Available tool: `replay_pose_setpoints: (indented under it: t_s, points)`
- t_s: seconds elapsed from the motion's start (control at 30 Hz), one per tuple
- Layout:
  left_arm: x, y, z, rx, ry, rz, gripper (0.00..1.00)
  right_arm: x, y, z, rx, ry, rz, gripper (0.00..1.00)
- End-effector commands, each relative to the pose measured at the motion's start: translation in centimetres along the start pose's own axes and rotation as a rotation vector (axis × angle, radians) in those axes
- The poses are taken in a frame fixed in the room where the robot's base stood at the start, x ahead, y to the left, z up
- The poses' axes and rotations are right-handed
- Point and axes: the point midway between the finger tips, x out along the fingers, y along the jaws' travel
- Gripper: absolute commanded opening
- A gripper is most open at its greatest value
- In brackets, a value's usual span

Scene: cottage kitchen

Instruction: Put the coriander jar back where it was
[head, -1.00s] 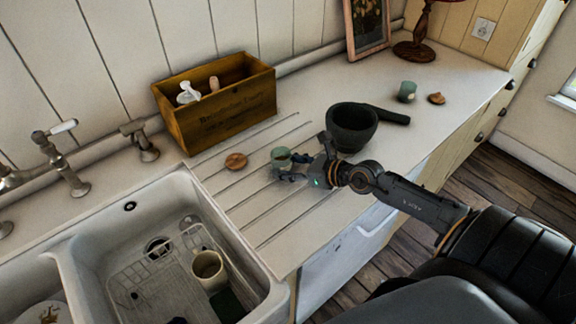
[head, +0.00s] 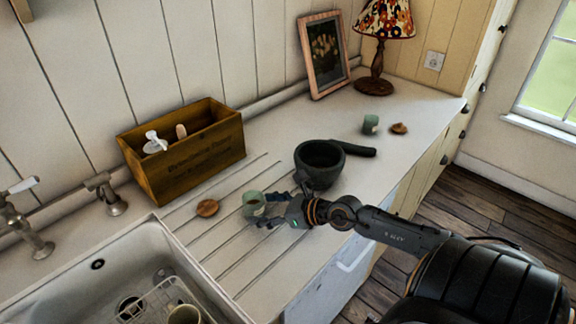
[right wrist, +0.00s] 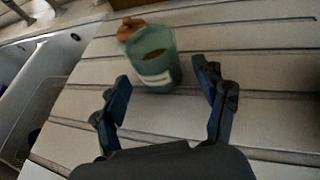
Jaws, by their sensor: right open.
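A small green jar (head: 254,205) stands upright and uncovered on the grooved drainboard; the right wrist view shows it (right wrist: 155,62) with brown contents and a pale label I cannot read. A round wooden lid (head: 207,208) lies just left of it. My right gripper (head: 262,208) is open at the jar; in the wrist view its fingers (right wrist: 163,92) are spread, with the jar just beyond and between their tips. A second green jar (head: 370,124) stands farther back, with another wooden lid (head: 399,128) beside it. I cannot tell which is coriander. My left gripper is out of view.
A dark mortar (head: 318,165) with its pestle (head: 357,149) stands right of my gripper. A wooden box (head: 190,160) holding a few items is behind the drainboard. The sink (head: 120,285) is at left. A picture frame (head: 323,55) and lamp (head: 375,75) stand at the back.

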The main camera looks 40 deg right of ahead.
Motion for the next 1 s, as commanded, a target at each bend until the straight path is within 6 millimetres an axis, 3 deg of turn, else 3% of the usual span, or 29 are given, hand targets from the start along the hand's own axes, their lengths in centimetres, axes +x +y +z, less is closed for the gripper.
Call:
replay_pose_setpoints:
  t_s: [0.6,1.0]
  points:
    - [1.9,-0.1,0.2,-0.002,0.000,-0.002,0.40,-8.3,0.1,-0.2,0.000,0.002,0.001,0.72]
    - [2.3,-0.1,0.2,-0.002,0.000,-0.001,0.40,-10.5,0.0,0.0,-0.001,-0.001,0.001,0.72]
